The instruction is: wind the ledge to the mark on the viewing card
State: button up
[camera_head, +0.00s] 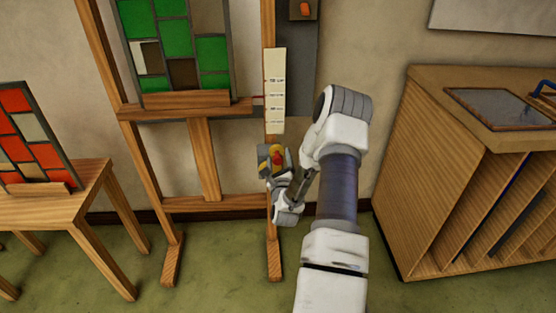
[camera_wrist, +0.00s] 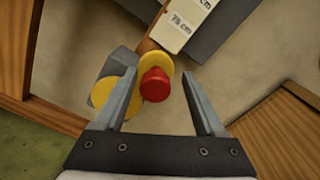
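A wooden easel (camera_head: 201,150) carries a ledge (camera_head: 185,112) with a green and white leaded panel (camera_head: 175,45) standing on it. The pale viewing card (camera_head: 275,95), with several marked lines, hangs on the right upright; the ledge's right end is beside it. Its lower end shows in the wrist view (camera_wrist: 180,25), with partly readable "cm" text. Below the card is a crank with yellow discs (camera_wrist: 104,95) and a red knob (camera_wrist: 155,85); the knob also shows in the head view (camera_head: 278,158). My gripper (camera_wrist: 160,75) is open, with the knob between its fingers, nearer the left finger. Contact is unclear.
A wooden table (camera_head: 55,200) with a red leaded panel (camera_head: 30,140) stands at left. A slotted wooden cabinet (camera_head: 475,180) stands at right. A grey board (camera_head: 298,60) with an orange-red item is behind the card. Green floor (camera_head: 215,260) lies open in front.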

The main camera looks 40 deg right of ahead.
jog(key=shift+a+f, duration=0.1)
jog(key=shift+a, duration=0.1)
jog(key=shift+s+a, duration=0.15)
jog(key=shift+s, duration=0.05)
jog(key=p+v, duration=0.2)
jog(key=v, duration=1.4)
jog(key=shift+s+a, duration=0.2)
jog(key=shift+s, duration=0.1)
